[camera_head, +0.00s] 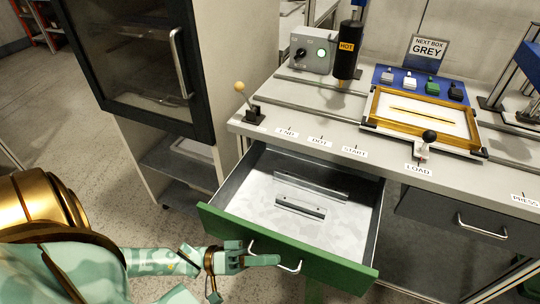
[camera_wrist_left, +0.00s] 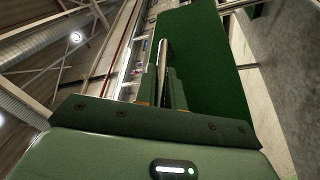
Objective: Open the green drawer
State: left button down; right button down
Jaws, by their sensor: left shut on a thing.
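The green drawer (camera_head: 335,262) is pulled out from under the bench, and its grey inside shows. Two dark metal bars (camera_head: 300,208) lie on the drawer floor. A light handle (camera_head: 291,268) is on the green front. My left gripper (camera_head: 275,260) is at the drawer front, shut on the handle. In the left wrist view the green front (camera_wrist_left: 215,75) rises beside the gripper fingers (camera_wrist_left: 170,88), which are close together on the handle. My right gripper is in neither view.
A grey drawer (camera_head: 480,225) sits to the right under the bench. A dark-framed glass cabinet (camera_head: 140,60) stands at the left.

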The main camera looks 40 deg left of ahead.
pick_arm(q)
jog(key=shift+s, duration=0.15)
jog(key=c, duration=1.5)
grip_release()
jog(key=b+v, duration=0.1)
jog(key=v, duration=1.5)
jog(key=shift+s+a, duration=0.1)
jog(key=shift+a, duration=0.05)
